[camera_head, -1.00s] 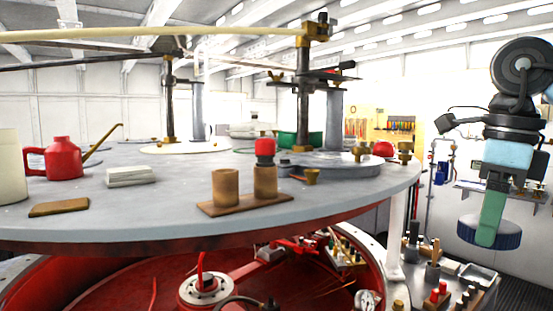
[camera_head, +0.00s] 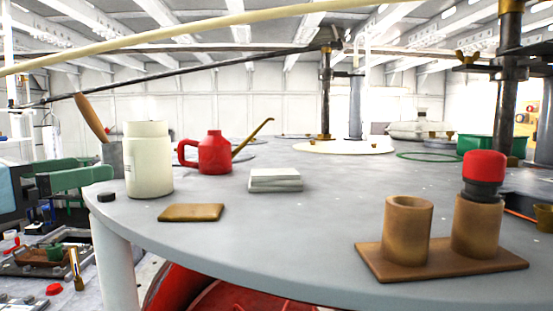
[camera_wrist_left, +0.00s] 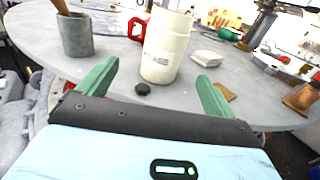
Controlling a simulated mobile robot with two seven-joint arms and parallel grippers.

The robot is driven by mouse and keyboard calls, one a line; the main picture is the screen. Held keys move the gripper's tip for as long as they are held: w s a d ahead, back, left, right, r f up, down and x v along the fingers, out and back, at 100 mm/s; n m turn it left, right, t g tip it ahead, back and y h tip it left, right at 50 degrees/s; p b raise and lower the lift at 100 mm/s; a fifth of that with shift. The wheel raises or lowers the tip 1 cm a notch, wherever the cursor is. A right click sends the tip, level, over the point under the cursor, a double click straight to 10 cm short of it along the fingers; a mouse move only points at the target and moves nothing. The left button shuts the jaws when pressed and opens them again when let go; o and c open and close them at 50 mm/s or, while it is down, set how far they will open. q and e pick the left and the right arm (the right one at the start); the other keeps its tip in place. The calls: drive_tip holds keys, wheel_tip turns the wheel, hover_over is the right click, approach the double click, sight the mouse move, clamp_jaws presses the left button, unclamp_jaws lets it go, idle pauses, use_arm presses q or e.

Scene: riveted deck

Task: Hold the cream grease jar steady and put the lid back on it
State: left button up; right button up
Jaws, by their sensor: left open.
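The cream jar (camera_head: 149,165) stands upright near the left edge of the round grey table. Its narrower neck is bare of any coloured lid. My left gripper (camera_head: 98,160) is open at the table's left edge, its green fingers pointing toward the jar. In the left wrist view the jar (camera_wrist_left: 165,48) stands ahead, between the lines of the two spread fingers (camera_wrist_left: 158,74), apart from them. The lid and my right gripper are out of view now; a second ago a dark blue ribbed lid hung in the right gripper's green fingers.
A grey pot with a wooden-handled tool (camera_wrist_left: 76,36) stands left of the jar. A small black puck (camera_head: 106,197) lies before it. A red oil can (camera_head: 214,153), white blocks (camera_head: 275,180), a brown pad (camera_head: 191,212) and a two-cup wooden holder (camera_head: 445,262) stand rightward.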

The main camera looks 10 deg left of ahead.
sight(151, 162)
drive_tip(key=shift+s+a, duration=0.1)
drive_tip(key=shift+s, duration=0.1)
use_arm(q)
drive_tip(key=shift+x, duration=3.35)
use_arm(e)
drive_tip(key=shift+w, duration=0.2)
use_arm(q)
drive_tip(key=shift+f, duration=0.1)
drive_tip(key=x, duration=0.5)
drive_tip(key=shift+d+f+b, duration=0.25)
drive_tip(key=shift+d+b, duration=0.1)
drive_tip(key=shift+d, duration=0.1)
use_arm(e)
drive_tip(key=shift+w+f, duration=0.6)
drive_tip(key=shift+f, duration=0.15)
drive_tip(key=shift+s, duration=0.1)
use_arm(q)
drive_tip(key=shift+s, duration=0.1)
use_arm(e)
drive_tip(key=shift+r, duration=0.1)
use_arm(q)
drive_tip(key=c, duration=1.3)
